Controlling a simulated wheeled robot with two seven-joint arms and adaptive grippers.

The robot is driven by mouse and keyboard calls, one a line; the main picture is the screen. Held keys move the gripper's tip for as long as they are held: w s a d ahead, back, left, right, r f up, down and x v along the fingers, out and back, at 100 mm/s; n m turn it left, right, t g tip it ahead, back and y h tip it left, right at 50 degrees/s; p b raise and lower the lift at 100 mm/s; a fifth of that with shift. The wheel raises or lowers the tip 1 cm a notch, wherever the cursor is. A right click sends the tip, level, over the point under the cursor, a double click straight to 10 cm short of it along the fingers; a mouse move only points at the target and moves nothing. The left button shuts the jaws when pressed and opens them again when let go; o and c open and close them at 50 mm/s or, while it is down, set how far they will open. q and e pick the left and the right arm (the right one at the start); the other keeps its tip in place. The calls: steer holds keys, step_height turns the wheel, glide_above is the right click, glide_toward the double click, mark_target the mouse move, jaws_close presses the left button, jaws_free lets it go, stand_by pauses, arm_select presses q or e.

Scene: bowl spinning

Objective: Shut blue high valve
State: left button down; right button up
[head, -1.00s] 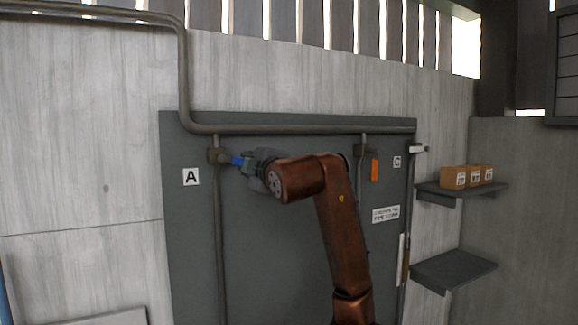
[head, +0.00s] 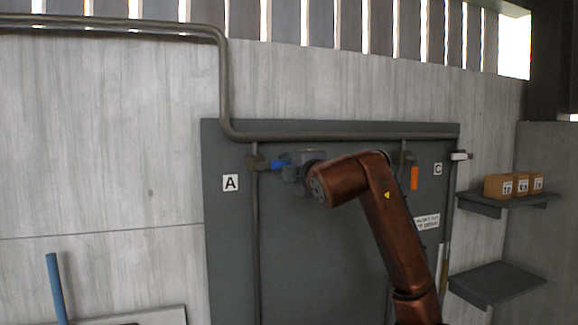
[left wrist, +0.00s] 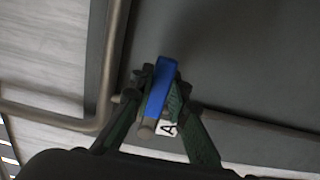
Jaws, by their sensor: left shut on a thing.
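The blue valve handle (head: 278,166) sits high on the pipe beside the "A" label (head: 230,183). In the head view it points right from the pipe, roughly level and crosswise to it. My left gripper (head: 289,168) is at the handle's right end and covers part of it. In the left wrist view the blue handle (left wrist: 160,88) lies between the two fingers of my left gripper (left wrist: 155,105), which is shut on it. My right gripper is in neither view.
An orange handle (head: 414,178) and a white handle (head: 459,156) are on pipes further right. A horizontal pipe (head: 340,136) runs above the valves. Shelves at right hold small boxes (head: 497,187). A blue bar (head: 56,285) stands at lower left.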

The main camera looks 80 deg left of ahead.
arm_select(q)
steer(key=c, duration=1.8)
jaws_free()
steer(key=shift+s, duration=0.15)
steer(key=shift+c, duration=0.2)
steer(key=w+d, duration=0.1)
steer(key=d, duration=1.1)
steer(key=shift+w, duration=0.2)
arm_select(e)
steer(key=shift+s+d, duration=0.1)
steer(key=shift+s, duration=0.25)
